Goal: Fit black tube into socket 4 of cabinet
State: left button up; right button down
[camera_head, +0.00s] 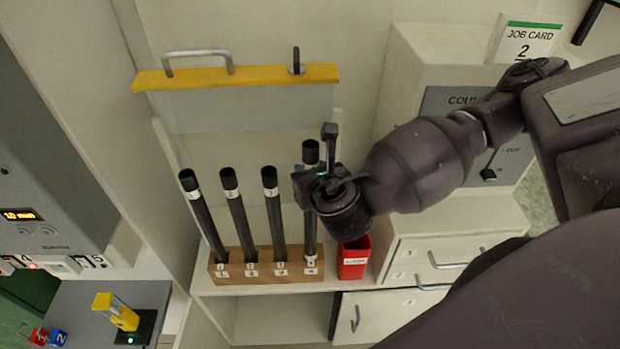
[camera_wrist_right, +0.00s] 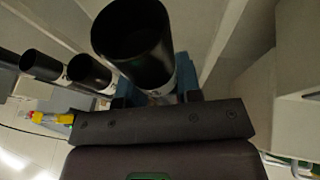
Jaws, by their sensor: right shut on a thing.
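Several black tubes stand upright in a wooden block (camera_head: 235,272) on a pale shelf. My right gripper (camera_head: 318,176) is shut on the rightmost black tube (camera_head: 310,228), near its top. This held tube (camera_wrist_right: 135,50) fills the top middle of the right wrist view, its open end toward the camera. Its lower end still appears to stand in the block; the gripper hides part of its upper length. At the left is a grey cabinet (camera_head: 45,120) with a lit display; number tags 4 (camera_head: 26,259) and 5 (camera_head: 97,260) show along its lower edge. The socket openings are not clear. My left gripper is not in view.
A red bin (camera_head: 353,258) stands just right of the block. A yellow-edged panel with handles (camera_head: 235,78) is above the tubes. White drawers (camera_head: 440,262) stand at the right. A yellow object (camera_head: 116,311) and red and blue padlock-like items (camera_head: 47,336) lie at lower left.

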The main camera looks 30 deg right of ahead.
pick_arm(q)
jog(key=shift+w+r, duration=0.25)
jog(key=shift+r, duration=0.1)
pick_arm(e)
jog(key=shift+f, duration=0.15)
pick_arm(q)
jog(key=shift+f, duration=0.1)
pick_arm(e)
jog(key=shift+f, duration=0.45)
jog(key=c, duration=0.8)
grip_release()
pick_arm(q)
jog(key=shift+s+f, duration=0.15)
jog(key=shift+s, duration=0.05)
